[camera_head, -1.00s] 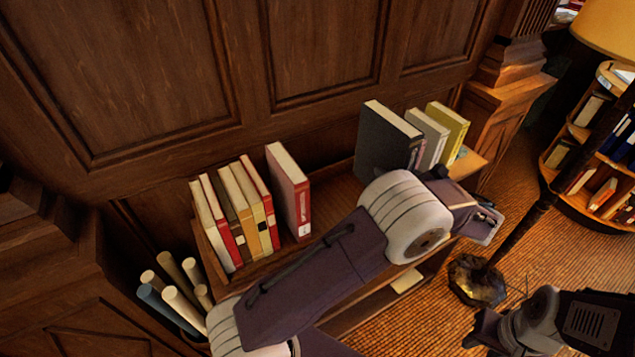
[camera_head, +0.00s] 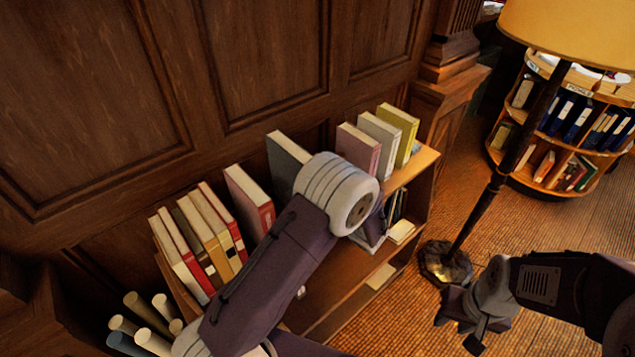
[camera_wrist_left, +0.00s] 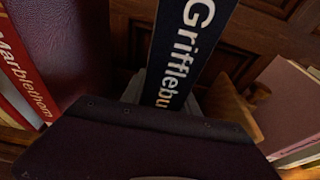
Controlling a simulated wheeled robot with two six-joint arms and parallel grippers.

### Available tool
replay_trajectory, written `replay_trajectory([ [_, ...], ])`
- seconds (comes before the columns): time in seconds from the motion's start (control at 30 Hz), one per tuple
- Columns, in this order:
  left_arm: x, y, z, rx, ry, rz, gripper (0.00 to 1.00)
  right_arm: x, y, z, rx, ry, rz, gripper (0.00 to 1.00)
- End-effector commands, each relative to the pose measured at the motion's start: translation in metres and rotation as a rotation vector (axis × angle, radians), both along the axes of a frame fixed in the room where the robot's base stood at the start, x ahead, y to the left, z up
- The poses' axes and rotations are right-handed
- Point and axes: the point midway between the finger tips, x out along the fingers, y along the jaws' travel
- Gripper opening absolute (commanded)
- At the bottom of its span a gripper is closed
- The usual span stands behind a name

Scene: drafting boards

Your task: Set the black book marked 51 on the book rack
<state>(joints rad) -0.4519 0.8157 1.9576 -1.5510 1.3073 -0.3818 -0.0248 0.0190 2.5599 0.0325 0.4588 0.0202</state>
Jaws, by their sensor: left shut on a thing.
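The black book (camera_head: 288,158) stands upright at the rack, between a red book and a pink book, its lower part hidden behind my left arm. In the left wrist view its dark spine (camera_wrist_left: 183,45) carries white letters reading "Grifflebu…"; I see no number 51. My left gripper (camera_wrist_left: 172,100) is shut on this book; its fingers are mostly hidden. The book rack (camera_head: 420,175) is a low wooden shelf along the panelled wall. I cannot tell whether the book touches its top. My right gripper (camera_head: 468,318) is off to the right, away from the rack, its jaws unclear.
A red book (camera_head: 250,200) and several leaning books (camera_head: 200,240) stand left. A pink book (camera_head: 358,148), a grey book (camera_head: 380,140) and a yellow book (camera_head: 402,128) stand right. Rolled papers (camera_head: 145,325) are at lower left. A floor lamp (camera_head: 500,180) stands right of the rack.

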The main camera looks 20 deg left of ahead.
Motion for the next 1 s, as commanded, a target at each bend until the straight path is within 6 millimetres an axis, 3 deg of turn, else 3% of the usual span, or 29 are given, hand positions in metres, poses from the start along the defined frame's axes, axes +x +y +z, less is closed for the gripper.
replay_trajectory([
  [0.17,-0.001,0.003,-0.001,0.003,-0.005,-0.001,0.00,0.000,0.000,0.001,0.000,0.000,0.000,0.36],
  [0.47,0.000,0.003,-0.038,0.004,-0.004,-0.002,0.00,0.000,0.000,0.009,0.000,0.000,0.000,0.36],
  [0.83,0.000,0.003,-0.044,0.003,-0.005,-0.001,0.00,0.000,0.000,0.005,0.000,0.000,0.000,0.36],
  [0.87,-0.001,0.003,-0.046,0.000,0.000,-0.001,0.39,0.000,0.000,0.005,0.000,0.000,0.000,0.36],
  [0.93,-0.001,0.003,-0.045,0.000,0.000,-0.001,0.58,0.000,0.000,0.006,0.000,0.000,0.000,0.36],
  [1.0,-0.001,0.003,-0.045,0.000,0.000,-0.001,0.58,0.000,0.000,0.006,0.000,0.000,0.000,0.36],
])
